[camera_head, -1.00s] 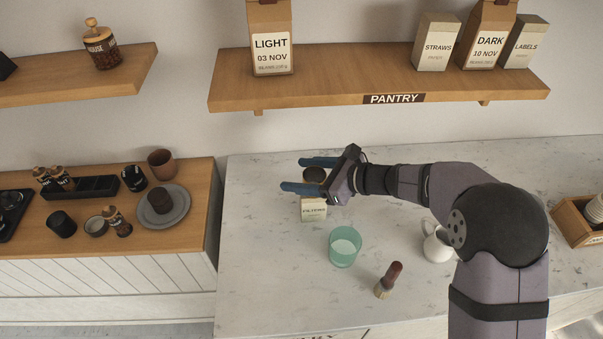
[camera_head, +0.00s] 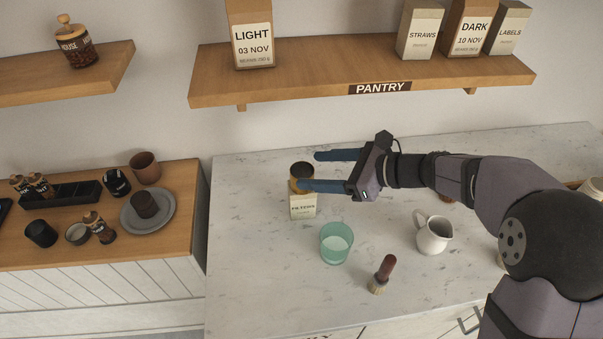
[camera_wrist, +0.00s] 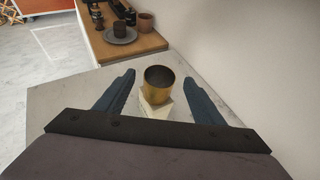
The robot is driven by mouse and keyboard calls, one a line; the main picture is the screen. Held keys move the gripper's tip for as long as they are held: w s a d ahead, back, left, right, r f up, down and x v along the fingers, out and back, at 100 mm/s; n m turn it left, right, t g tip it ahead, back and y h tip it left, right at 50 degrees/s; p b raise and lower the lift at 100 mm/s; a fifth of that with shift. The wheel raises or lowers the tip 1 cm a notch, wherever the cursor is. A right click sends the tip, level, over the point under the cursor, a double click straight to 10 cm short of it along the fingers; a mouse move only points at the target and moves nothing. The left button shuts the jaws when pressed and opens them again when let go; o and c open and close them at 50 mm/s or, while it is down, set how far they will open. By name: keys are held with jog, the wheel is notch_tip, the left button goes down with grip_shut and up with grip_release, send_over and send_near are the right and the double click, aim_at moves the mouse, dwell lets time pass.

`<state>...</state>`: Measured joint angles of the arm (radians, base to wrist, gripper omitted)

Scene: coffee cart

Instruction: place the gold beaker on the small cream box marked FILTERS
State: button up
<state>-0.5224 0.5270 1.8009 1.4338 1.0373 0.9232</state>
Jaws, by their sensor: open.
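The gold beaker (camera_head: 301,171) stands upright on top of the small cream box marked FILTERS (camera_head: 303,207), on the marble counter. In the wrist view the beaker (camera_wrist: 159,84) appears upright on the box (camera_wrist: 156,110), ahead of the fingertips. My gripper (camera_head: 311,170) is open, its two blue fingers pointing left. In the head view, the near finger overlaps the beaker's lower right side. In the wrist view the beaker lies in the gap between the fingertips (camera_wrist: 160,92), with no finger visibly touching it.
A green glass (camera_head: 336,243), a brush (camera_head: 382,274) and a white pitcher (camera_head: 433,234) stand on the counter in front. The pantry shelf (camera_head: 365,66) is above. A wooden side counter (camera_head: 180,226) with cups is left. The counter left of the glass is clear.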

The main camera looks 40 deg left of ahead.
jog(key=shift+b+v, duration=0.35)
jog(key=shift+v, duration=1.45)
jog(key=d+f+n+t+h, duration=0.1)
jog(key=d+f+n+h, duration=0.2)
jog(key=d, duration=0.6)
jog(key=s+d+f+n+t+h, duration=0.1)
jog(key=d+f+n+h, duration=0.2)
jog(key=d+f, duration=0.3)
jog(key=d+f+n+t+h, duration=0.1)
jog(key=d+f+n+h, duration=0.2)
jog(key=d, duration=1.1)
jog(key=shift+s+d+f+h, duration=0.1)
jog(key=shift+s+f+h, duration=0.1)
jog(key=shift+f, duration=0.3)
jog(key=shift+s+d+f+h, duration=0.1)
jog(key=shift+s+f, duration=0.05)
jog(key=shift+f, duration=0.4)
jog(key=s+d+f+n+t+h, duration=0.1)
jog(key=s+d+n+t+h, duration=0.15)
jog(key=d+n, duration=0.65)
jog(key=s+d+r+m+g, duration=0.1)
jog(key=s+r+m+g, duration=0.1)
jog(key=s, duration=0.4)
jog(key=shift+s+d+g, duration=0.35)
jog(key=shift+s+g, duration=0.05)
jog(key=shift+g, duration=0.15)
